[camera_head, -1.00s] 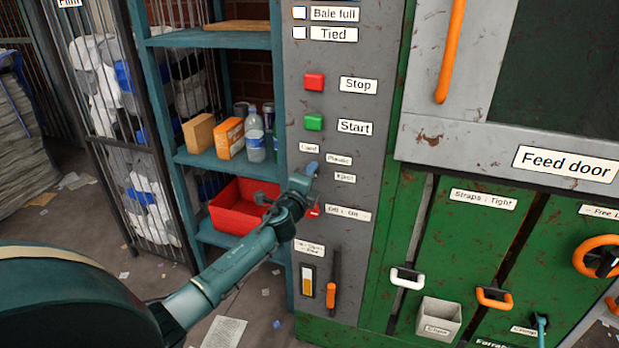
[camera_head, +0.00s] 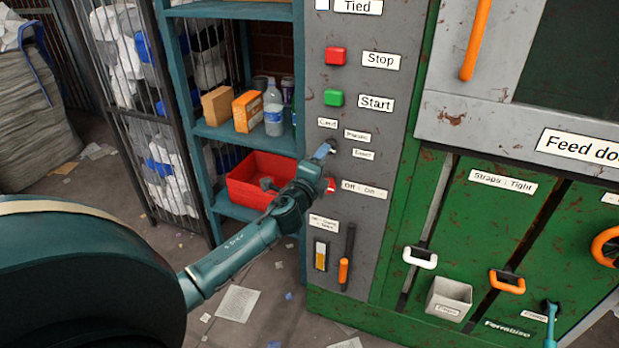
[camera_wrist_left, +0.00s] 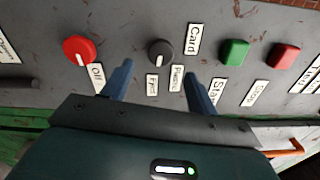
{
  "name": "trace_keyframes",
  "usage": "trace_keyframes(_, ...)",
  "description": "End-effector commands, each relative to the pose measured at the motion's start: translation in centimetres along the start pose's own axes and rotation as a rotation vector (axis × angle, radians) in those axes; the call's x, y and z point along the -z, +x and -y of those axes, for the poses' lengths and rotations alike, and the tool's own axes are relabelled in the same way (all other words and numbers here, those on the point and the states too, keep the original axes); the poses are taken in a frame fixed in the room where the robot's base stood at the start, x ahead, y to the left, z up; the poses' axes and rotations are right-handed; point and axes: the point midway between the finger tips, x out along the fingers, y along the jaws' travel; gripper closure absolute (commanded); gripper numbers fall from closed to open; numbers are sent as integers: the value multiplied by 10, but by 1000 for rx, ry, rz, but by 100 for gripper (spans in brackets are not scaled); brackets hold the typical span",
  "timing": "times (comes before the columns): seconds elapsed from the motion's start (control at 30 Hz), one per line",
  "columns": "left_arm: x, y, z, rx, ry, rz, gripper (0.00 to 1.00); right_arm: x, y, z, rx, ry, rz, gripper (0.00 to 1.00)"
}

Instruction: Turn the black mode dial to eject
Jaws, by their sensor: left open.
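The black mode dial (camera_wrist_left: 160,52) is on the grey panel in the left wrist view. Its short white mark points toward the bottom of that view, where the Eject label (camera_wrist_left: 152,86) and Plastic label (camera_wrist_left: 175,79) are; I cannot tell exactly which it indicates. The Card label (camera_wrist_left: 193,38) is to its right. My left gripper (camera_wrist_left: 159,70) is open, with a blue finger on either side, just short of the dial. In the head view my left gripper (camera_head: 324,149) is at the panel, covering much of the dial. My right gripper is not in view.
A red Off/On knob (camera_wrist_left: 79,50) is close to the dial. The green start button (camera_head: 333,98) and red stop button (camera_head: 336,56) are above it. An orange-handled lever (camera_head: 344,270) is below. A shelf with a red bin (camera_head: 240,190) stands left of the panel.

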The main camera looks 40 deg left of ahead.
Motion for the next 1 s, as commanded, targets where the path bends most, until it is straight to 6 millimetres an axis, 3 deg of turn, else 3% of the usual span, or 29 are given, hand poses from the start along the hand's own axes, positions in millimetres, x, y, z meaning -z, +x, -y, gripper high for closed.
trace_keyframes(0.2,0,-47,-2,-2,2,-1,41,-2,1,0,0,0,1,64)
trace_keyframes(0.4,0,-72,-1,0,2,0,41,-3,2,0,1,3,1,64)
trace_keyframes(1.0,0,-78,0,1,1,1,41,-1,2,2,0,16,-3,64)
